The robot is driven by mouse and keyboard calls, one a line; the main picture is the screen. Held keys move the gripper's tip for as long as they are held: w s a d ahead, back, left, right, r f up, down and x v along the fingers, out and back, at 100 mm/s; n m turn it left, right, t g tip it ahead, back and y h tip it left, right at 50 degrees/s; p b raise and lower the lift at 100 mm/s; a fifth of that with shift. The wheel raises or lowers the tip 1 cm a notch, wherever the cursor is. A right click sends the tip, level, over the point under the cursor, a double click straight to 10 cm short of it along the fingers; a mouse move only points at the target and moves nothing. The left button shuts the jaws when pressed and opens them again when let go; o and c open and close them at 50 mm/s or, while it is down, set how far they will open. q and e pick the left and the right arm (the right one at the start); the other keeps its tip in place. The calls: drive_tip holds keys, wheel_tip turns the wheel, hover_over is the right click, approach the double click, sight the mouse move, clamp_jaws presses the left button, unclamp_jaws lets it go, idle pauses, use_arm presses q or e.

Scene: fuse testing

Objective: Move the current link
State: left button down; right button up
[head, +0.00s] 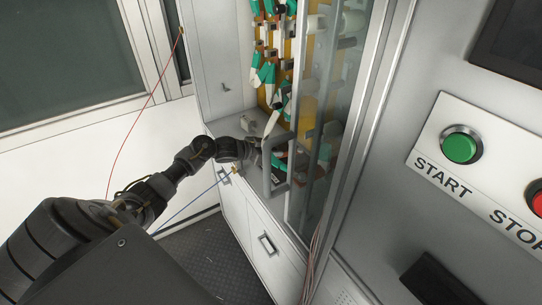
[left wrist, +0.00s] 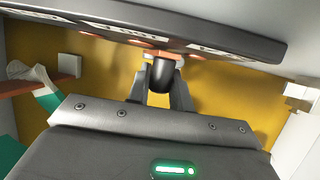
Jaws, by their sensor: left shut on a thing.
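My left arm reaches into the open cabinet in the head view, its gripper (head: 256,152) partly hidden behind a grey door handle. In the left wrist view the gripper (left wrist: 160,88) is shut on a short black handle (left wrist: 161,74). The handle stands out from a copper-coloured piece (left wrist: 150,53), which seems to be the current link. This piece is at the edge of a long dark panel (left wrist: 210,38) with white labels. Whether it touches the panel's contacts cannot be told. My right gripper is not in view.
A sliding glass door (head: 345,100) with a grey handle (head: 275,170) stands close to the right of the gripper. Green and white parts (head: 267,72) hang on the yellow back wall above. A START button (head: 461,145) is on the panel at right.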

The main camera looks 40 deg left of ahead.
use_arm(q)
drive_tip(key=c, duration=1.3)
unclamp_jaws()
drive_tip(key=shift+o, duration=0.2)
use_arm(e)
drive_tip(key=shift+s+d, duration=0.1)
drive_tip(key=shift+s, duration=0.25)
use_arm(q)
drive_tip(key=shift+s+a, duration=0.2)
drive_tip(key=shift+s, duration=0.15)
drive_tip(key=b+v, duration=0.1)
drive_tip(key=v, duration=0.7)
drive_tip(key=shift+s+a+r+b, duration=0.1)
drive_tip(key=shift+s+r+b, duration=0.15)
drive_tip(key=shift+s+b, duration=0.15)
drive_tip(key=shift+s+a+r, duration=0.2)
drive_tip(key=shift+s+r, duration=0.15)
drive_tip(key=shift+s, duration=0.05)
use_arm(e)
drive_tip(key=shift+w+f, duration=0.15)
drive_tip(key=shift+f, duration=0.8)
